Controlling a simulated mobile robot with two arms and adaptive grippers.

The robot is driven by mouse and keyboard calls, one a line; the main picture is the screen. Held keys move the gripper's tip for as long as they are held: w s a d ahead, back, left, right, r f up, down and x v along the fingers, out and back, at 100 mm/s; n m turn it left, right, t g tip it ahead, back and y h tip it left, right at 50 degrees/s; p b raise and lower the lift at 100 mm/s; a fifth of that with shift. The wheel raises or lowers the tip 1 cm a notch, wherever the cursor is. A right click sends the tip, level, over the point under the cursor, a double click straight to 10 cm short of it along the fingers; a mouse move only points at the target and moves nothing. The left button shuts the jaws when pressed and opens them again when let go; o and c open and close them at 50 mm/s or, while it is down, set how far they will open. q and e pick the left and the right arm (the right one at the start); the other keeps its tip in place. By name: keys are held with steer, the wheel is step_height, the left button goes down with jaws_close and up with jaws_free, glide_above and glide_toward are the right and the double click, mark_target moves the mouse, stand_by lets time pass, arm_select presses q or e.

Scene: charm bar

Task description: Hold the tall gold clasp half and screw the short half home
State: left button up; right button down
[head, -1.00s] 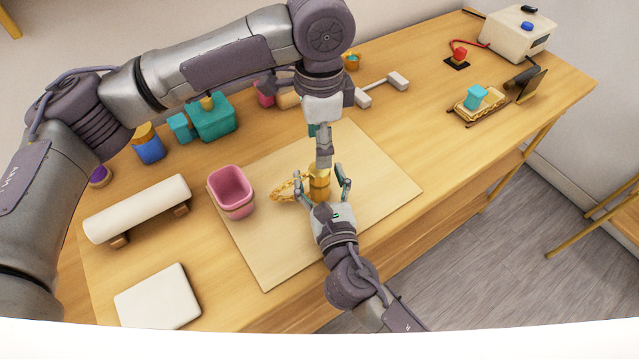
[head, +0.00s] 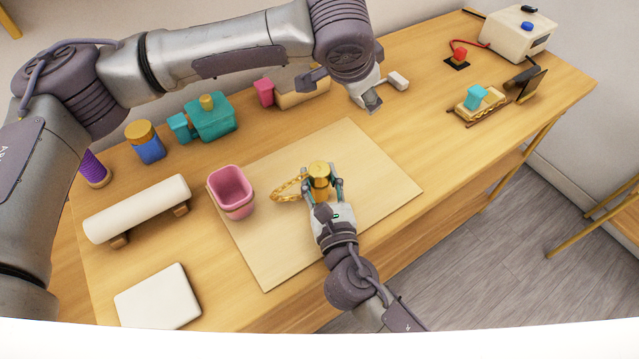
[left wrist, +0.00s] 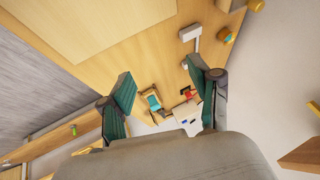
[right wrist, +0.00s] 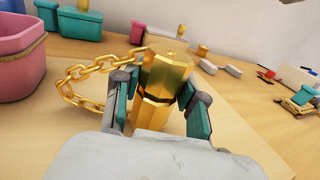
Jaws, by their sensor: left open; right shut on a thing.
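The gold clasp (head: 320,172) stands upright on the pale board, with a gold chain (head: 287,190) at its left. In the right wrist view the clasp shows a faceted upper part (right wrist: 166,72) above a faceted lower part (right wrist: 150,115), with a dark band between them. I cannot tell whether they are fully tight. My right gripper (head: 322,183) is shut on the clasp, one finger on each side; its fingers also show in the right wrist view (right wrist: 160,103). My left gripper (head: 370,105) is open and empty, raised behind and right of the clasp; it shows in the left wrist view (left wrist: 165,90).
A pink cup (head: 232,190) stands left of the chain. The board (head: 375,190) is clear on the right. A white roll (head: 137,208), a white pad (head: 157,296) and teal containers (head: 210,120) stand left and behind. A white box (head: 512,38) is far right.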

arm_select(q)
steer(key=w+d+r+t+h, duration=0.2)
steer(key=d+r+t+h, duration=0.2)
steer(key=d+r+h, duration=0.6)
steer(key=s+d+m+g+h, duration=0.2)
steer(key=s+d+m+g, duration=0.35)
steer(key=s, duration=0.35)
steer(key=s+a+f+m+g+y, duration=0.2)
steer(key=s+a+f+g+y, duration=0.35)
steer(key=f, duration=0.25)
steer(key=w+a+f+n+y, duration=0.1)
steer(key=a+y, duration=0.2)
steer(key=a, duration=0.2)
steer(key=w+a+f+n+y, duration=0.1)
steer(key=a+f+y, duration=0.1)
steer(key=a, duration=0.4)
steer(key=w+a+f+n+t+y, duration=0.1)
steer(key=a+f+y, duration=0.1)
steer(key=a+y, duration=0.2)
steer(key=shift+w+a+f, duration=0.1)
steer(key=shift+w+a, duration=0.05)
steer(key=shift+a, duration=0.4)
steer(key=shift+w+a+f, duration=0.1)
steer(key=shift+w+a, duration=0.05)
steer(key=shift+a, duration=0.35)
